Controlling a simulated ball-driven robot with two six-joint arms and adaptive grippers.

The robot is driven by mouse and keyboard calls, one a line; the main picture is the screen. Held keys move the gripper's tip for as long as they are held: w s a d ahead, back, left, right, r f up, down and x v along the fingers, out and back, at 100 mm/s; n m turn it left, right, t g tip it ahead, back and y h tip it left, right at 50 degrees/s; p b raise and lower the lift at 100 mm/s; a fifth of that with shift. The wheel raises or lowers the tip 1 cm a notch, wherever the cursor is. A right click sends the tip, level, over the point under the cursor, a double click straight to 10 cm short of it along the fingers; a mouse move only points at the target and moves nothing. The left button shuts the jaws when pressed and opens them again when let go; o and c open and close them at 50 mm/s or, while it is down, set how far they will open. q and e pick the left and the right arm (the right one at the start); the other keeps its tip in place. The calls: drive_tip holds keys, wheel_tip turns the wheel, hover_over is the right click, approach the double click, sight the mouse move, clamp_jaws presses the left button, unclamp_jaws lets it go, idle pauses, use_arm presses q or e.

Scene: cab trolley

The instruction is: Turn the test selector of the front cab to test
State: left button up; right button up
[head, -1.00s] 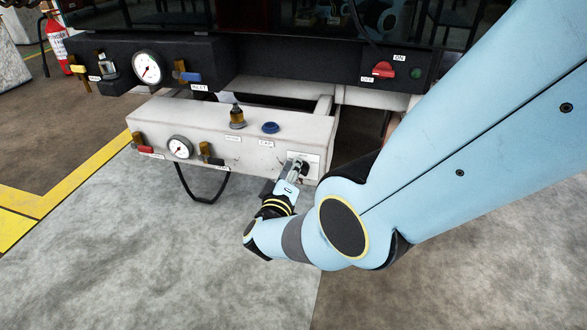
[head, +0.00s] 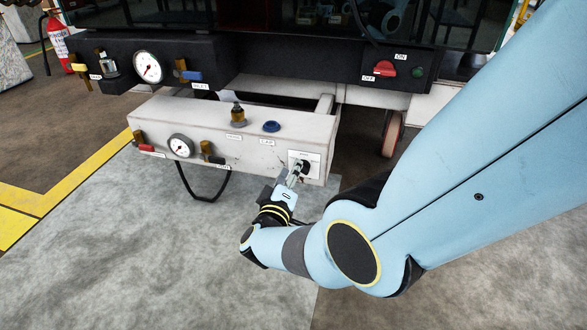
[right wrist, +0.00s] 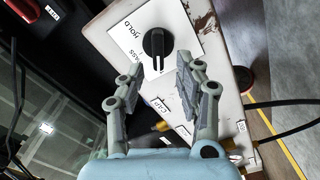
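The test selector is a black rotary knob (right wrist: 157,44) on a white label plate (right wrist: 183,30), at the right end of the front cab's pale box. Its white mark points down in the right wrist view, away from the word HOLD; I cannot read a TEST label. In the head view the knob (head: 305,166) is small and partly behind the fingers. My right gripper (right wrist: 158,74) is open, its two fingers apart on either side just short of the knob, with nothing between them. It shows in the head view too (head: 296,174). My left gripper is not in view.
The pale box (head: 270,150) also carries a gauge (head: 180,146), small valves and a blue cap (head: 271,126). Above it is a black panel with a red switch (head: 385,69). A black loop (head: 203,198) hangs below the box. The floor in front is clear.

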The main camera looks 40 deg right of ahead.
drive_tip(key=v, duration=0.5)
drive_tip(key=shift+s+a, duration=0.2)
drive_tip(key=shift+a, duration=0.05)
